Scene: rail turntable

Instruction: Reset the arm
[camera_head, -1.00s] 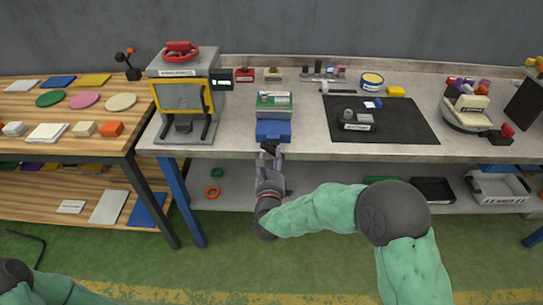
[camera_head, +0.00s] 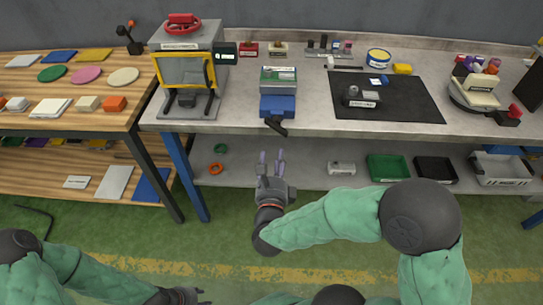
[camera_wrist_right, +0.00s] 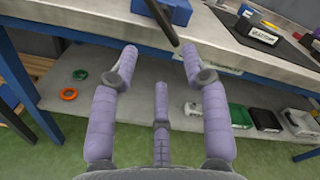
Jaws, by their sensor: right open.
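My right gripper (camera_head: 271,160) is open and empty, in front of the grey bench's front edge and below its top. In the right wrist view its purple fingers (camera_wrist_right: 158,70) are spread with nothing between them. The blue vise-like device (camera_head: 278,106) with a black handle (camera_head: 276,125) stands at the bench edge just beyond the fingertips, apart from them. The handle also shows in the right wrist view (camera_wrist_right: 163,20). My left gripper (camera_head: 182,296) shows only in part at the bottom edge, and its jaws are not clear.
The grey bench (camera_head: 305,120) carries a press (camera_head: 187,75), a black mat (camera_head: 410,105) and a rotary fixture (camera_head: 478,88). Its lower shelf (camera_head: 300,177) holds rings, a green tray (camera_head: 388,167) and a white basket (camera_head: 502,168). A wooden table (camera_head: 60,120) stands left. Green floor is open in front.

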